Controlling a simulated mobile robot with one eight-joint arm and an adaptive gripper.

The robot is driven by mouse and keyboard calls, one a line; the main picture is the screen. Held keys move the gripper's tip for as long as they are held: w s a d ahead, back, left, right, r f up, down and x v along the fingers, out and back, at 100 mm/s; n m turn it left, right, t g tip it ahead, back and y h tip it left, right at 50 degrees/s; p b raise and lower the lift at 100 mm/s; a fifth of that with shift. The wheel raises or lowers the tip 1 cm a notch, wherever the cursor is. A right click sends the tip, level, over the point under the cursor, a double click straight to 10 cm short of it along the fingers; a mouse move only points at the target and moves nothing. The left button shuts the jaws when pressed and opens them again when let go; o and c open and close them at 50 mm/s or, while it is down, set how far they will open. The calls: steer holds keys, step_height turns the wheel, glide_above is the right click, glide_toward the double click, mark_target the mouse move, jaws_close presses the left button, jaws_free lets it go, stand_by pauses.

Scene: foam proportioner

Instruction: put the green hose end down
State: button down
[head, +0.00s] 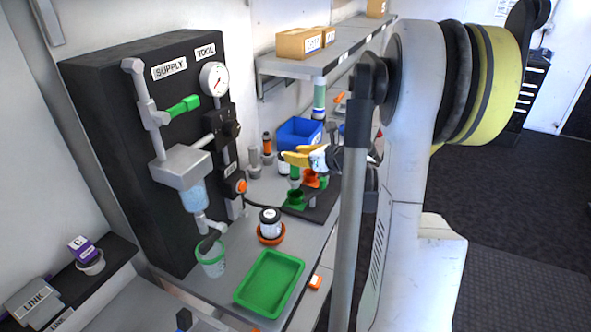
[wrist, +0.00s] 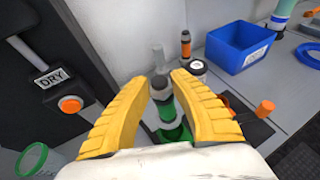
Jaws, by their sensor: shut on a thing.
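The green hose end (head: 294,172) is a grey fitting with a green band. It is upright between the yellow fingers of my gripper (head: 297,158), which is shut on it. In the wrist view the green hose end (wrist: 164,106) sits between the fingertips (wrist: 163,92). A green holder (head: 293,201) is directly below it on a dark mat, and part of the green holder (wrist: 178,134) shows in the wrist view. I cannot tell whether the fitting's lower end touches the holder.
An orange holder (head: 312,181) is close on the right. A blue bin (head: 300,132) and an orange-banded fitting (head: 267,144) stand behind. The dark supply panel (head: 135,150) rises at left.

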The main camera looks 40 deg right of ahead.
mark_target(295, 170)
step_height(295, 170, down, 4)
steer(key=shift+w+f+b, duration=0.1)
steer(key=shift+b, duration=0.9)
steer(key=c, duration=1.2)
jaws_free()
steer(key=shift+c, duration=0.2)
